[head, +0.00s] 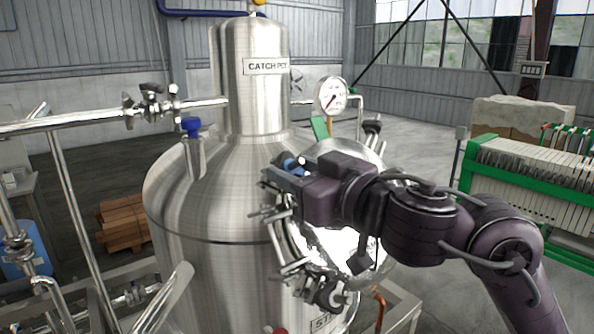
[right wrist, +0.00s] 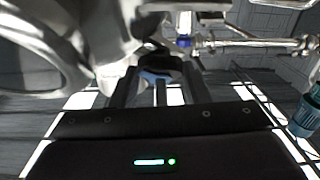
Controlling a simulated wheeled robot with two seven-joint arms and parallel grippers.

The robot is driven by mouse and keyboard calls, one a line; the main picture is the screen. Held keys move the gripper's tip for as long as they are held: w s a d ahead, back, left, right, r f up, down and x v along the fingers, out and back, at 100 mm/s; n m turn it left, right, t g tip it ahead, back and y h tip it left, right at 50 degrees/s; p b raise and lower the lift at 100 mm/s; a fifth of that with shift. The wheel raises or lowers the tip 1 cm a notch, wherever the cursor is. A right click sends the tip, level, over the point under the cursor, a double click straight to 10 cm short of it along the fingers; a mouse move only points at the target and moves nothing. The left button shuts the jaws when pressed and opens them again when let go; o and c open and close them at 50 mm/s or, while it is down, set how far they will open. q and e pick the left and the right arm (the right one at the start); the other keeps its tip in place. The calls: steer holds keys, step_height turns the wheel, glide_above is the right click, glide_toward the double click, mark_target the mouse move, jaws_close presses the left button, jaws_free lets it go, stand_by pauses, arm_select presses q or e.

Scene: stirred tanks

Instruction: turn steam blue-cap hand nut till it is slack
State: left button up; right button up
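My right gripper (head: 277,178) reaches in from the right to the front vessel's upper left edge in the head view. A small blue-capped part (head: 294,163) shows there, partly hidden by the gripper. In the right wrist view a blue piece (right wrist: 155,77) sits between my two dark fingers, which stand apart with light gaps between them. I cannot tell whether either finger touches it. The front vessel (head: 338,240) is shiny metal, and its label (head: 324,324) is cut off after "ST". My left gripper is not in view.
A tall steel tank labelled CATCH POT (head: 266,67) stands close behind, with another blue cap (head: 191,126) on its shoulder. A pressure gauge (head: 331,96) rises beside it. Pipes run along the left. A green-framed filter press (head: 535,180) stands right.

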steer(key=shift+c, duration=0.9)
steer(key=shift+n, duration=0.4)
steer(key=n+g+y, duration=0.1)
steer(key=n, duration=0.2)
steer(key=n+g+y, duration=0.1)
steer(key=n+g, duration=0.1)
steer(key=n, duration=0.1)
steer(key=shift+w+d+r, duration=0.1)
steer(key=shift+w+d, duration=0.1)
steer(key=n+g, duration=0.2)
steer(key=n, duration=0.2)
steer(key=n+g, duration=0.2)
steer(key=n, duration=0.1)
steer(key=shift+w+r+n+g, duration=0.2)
steer(key=shift+n+g, duration=0.1)
steer(key=shift+n, duration=0.1)
steer(key=n+g+h, duration=0.1)
steer(key=n, duration=0.2)
steer(key=n+g, duration=0.1)
steer(key=n, duration=0.2)
steer(key=shift+w+r+g+h, duration=0.15)
steer(key=shift+r+g+h, duration=0.05)
steer(key=shift+g+h, duration=0.2)
steer(key=n+g+h, duration=0.1)
steer(key=n+h, duration=0.1)
steer(key=n, duration=0.2)
steer(key=shift+a+r+n, duration=0.1)
steer(key=shift+n, duration=0.3)
steer(key=shift+h, duration=0.3)
